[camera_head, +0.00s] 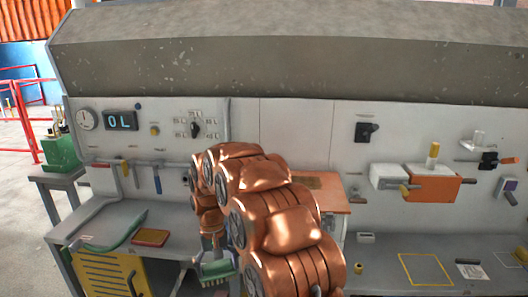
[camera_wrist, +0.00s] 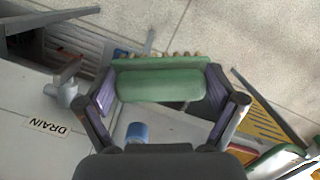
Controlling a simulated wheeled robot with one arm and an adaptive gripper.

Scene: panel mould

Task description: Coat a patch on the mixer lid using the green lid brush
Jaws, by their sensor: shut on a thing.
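My gripper (camera_wrist: 160,88) is shut on the green lid brush (camera_wrist: 160,84), whose green block spans between the two fingers in the wrist view. Pale bristle tufts show along its far edge. In the head view the brush (camera_head: 216,271) hangs low beside my copper-coloured arm, in front of the bench, with my gripper (camera_head: 211,249) just above it. I cannot tell for sure which surface is the mixer lid. A long grey speckled hood (camera_head: 300,62) runs along the top of the panel, well above the brush.
A yellow-striped panel (camera_head: 110,276) and a curved green tool (camera_head: 112,238) are at the left bench. An orange-brown box (camera_head: 433,185) sits at the right wall. In the wrist view a DRAIN label (camera_wrist: 48,127) and blue cylinder (camera_wrist: 136,132) lie below the brush. Open floor shows beyond.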

